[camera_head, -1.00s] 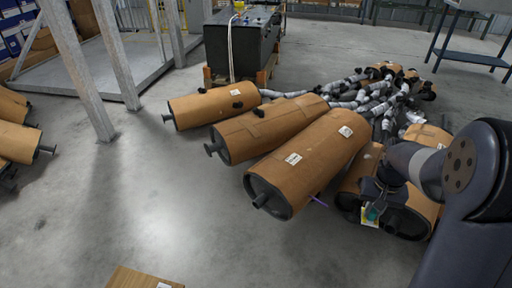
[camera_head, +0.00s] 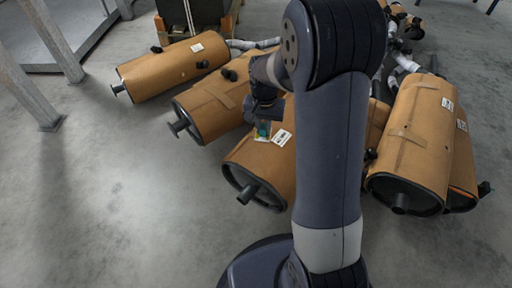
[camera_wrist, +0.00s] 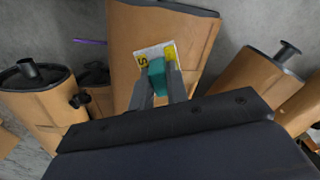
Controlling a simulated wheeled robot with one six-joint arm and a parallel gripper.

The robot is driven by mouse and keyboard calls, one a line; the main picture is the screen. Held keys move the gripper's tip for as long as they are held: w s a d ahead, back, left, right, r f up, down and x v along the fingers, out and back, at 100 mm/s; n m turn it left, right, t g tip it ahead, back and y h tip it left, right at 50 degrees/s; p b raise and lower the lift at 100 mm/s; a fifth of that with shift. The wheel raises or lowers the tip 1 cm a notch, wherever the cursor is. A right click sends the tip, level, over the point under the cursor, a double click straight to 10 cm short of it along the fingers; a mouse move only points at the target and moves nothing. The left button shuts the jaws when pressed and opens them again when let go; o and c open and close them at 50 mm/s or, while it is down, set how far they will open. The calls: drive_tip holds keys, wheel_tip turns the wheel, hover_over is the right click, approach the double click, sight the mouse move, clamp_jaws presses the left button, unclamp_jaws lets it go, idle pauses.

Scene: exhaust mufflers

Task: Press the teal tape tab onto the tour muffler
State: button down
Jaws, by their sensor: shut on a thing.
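My gripper (camera_head: 263,122) is shut on a teal tape tab (camera_head: 263,130), which also shows between the fingers in the wrist view (camera_wrist: 157,72). A white card with dark lettering and a yellow patch (camera_wrist: 151,54) shows just beyond the fingertips; I cannot tell if it hangs from the tab or lies on the muffler. Behind it is a tan wrapped muffler (camera_head: 245,156) with a dark end and pipe stub, also in the wrist view (camera_wrist: 128,30). It bears a white label (camera_head: 282,138). Contact is unclear, and I cannot tell which muffler is the tour one.
Other tan mufflers lie to the left (camera_head: 165,68), (camera_head: 212,105) and right (camera_head: 408,135). Grey pipes (camera_head: 402,62) are piled behind. Metal posts (camera_head: 32,92) stand at far left. The floor (camera_head: 120,200) at front left is clear.

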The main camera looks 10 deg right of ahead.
sight(260, 163)
drive_tip(key=shift+w+a+f+m+b, duration=0.1)
drive_tip(key=shift+f+m+b, duration=0.75)
drive_tip(key=shift+f+b, duration=1.35)
drive_tip(key=shift+a+f+m+b, duration=0.1)
drive_tip(key=shift+f+m+b, duration=1)
drive_tip(key=shift+f, duration=2)
drive_tip(key=shift+w+a+f+m+b, duration=0.1)
drive_tip(key=shift+f+m+b, duration=0.55)
drive_tip(key=shift+f+b, duration=1.65)
drive_tip(key=shift+f, duration=0.75)
drive_tip(key=shift+r+p, duration=0.5)
drive_tip(key=shift+p, duration=0.15)
drive_tip(key=shift+f, duration=0.45)
wheel_tip(260, 163, up, 7)
drive_tip(key=p, duration=0.5)
drive_tip(key=shift+s+p, duration=0.15)
drive_tip(key=shift+p, duration=0.2)
